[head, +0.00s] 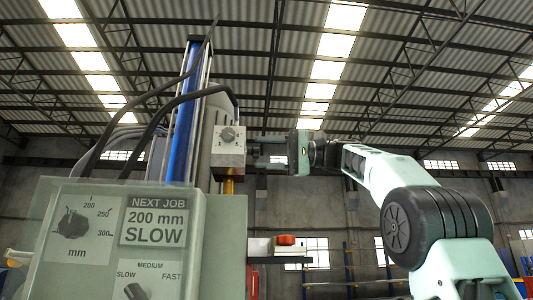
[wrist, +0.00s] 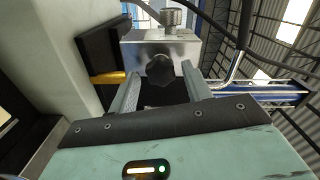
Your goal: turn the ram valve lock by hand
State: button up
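A silver metal valve block (head: 228,153) is mounted beside the blue ram column, with a scaled dial (head: 228,135) on its upper part. In the wrist view the block (wrist: 190,48) carries a black lobed knob (wrist: 160,70) on the face toward me and a knurled metal knob (wrist: 172,17) on top. Which one is the lock is not labelled. My gripper (head: 258,156) reaches the block from the right. In the wrist view my gripper (wrist: 159,82) is open, with one finger on each side of the black knob and visible gaps between. The fingers hold nothing.
A grey-green control box (head: 120,250) stands at left, with a mm selector (head: 72,223), a speed knob (head: 137,291) and a sign (head: 155,221) reading "NEXT JOB 200 mm SLOW". Black hoses (head: 165,105) loop near the block. A red button (head: 286,240) sits below my gripper.

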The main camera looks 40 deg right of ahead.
jog(key=shift+d, duration=0.1)
jog(key=shift+v, duration=0.95)
